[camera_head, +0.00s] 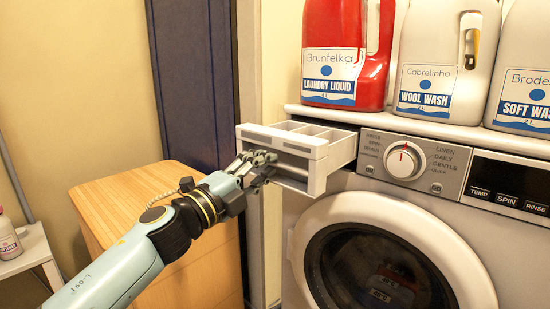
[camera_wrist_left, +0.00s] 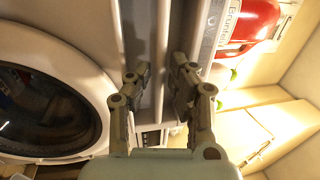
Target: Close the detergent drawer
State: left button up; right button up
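The white detergent drawer (camera_head: 318,172) is pulled out of the upper left of the washer front and shows its open compartments. My left gripper (camera_head: 262,166) is at the left side of the drawer's front, below its top rim. In the left wrist view the two fingers of my left gripper (camera_wrist_left: 160,88) are apart, with a grey strip of the drawer (camera_wrist_left: 162,60) showing between them. I cannot tell whether the fingers touch it. My right gripper is not in view.
The washer's round door (camera_head: 380,265) is below the drawer, and its dial (camera_head: 404,161) is to the right. A red bottle (camera_head: 345,50) and two white bottles (camera_head: 425,60) (camera_head: 522,75) stand on top. A wooden cabinet (camera_head: 120,195) stands left of the drawer.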

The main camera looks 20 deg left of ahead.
pick_arm(q)
jog(key=shift+w, duration=0.15)
grip_shut()
dwell(0.4)
